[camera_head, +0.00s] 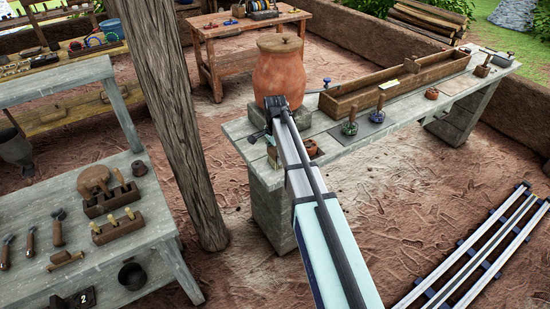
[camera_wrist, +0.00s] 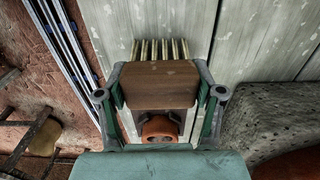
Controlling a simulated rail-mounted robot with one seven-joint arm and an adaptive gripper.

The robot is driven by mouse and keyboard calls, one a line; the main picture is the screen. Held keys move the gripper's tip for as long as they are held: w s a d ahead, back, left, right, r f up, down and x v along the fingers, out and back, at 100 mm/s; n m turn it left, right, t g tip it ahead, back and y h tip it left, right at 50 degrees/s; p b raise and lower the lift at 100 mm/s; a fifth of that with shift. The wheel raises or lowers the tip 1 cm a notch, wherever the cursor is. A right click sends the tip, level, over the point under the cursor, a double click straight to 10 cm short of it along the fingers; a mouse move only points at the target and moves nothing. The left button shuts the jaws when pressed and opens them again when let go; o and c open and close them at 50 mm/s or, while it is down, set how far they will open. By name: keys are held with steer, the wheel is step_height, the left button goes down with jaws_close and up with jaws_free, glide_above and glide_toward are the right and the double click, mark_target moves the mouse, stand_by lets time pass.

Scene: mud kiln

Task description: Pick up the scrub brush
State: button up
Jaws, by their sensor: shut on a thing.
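The scrub brush (camera_wrist: 158,85) is a brown wooden block with a row of pale bristles along its far edge in the wrist view. My gripper (camera_wrist: 160,92) is shut on it, with one finger against each end of the block. The brush is over the pale plank table (camera_wrist: 260,40); I cannot tell whether it touches the planks. In the head view my gripper (camera_head: 275,118) is at the near left end of the table, and my arm hides most of it and the brush.
A large clay jar (camera_head: 278,75) stands just behind my gripper. A small reddish pot (camera_wrist: 160,127) shows below the brush in the wrist view. A long wooden trough (camera_head: 400,83) and several small tools lie farther right. A wooden post (camera_head: 170,110) rises at the left.

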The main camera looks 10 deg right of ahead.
mark_target(275, 150)
step_height(275, 150, up, 20)
steer(key=b, duration=0.3)
steer(key=shift+b, duration=0.3)
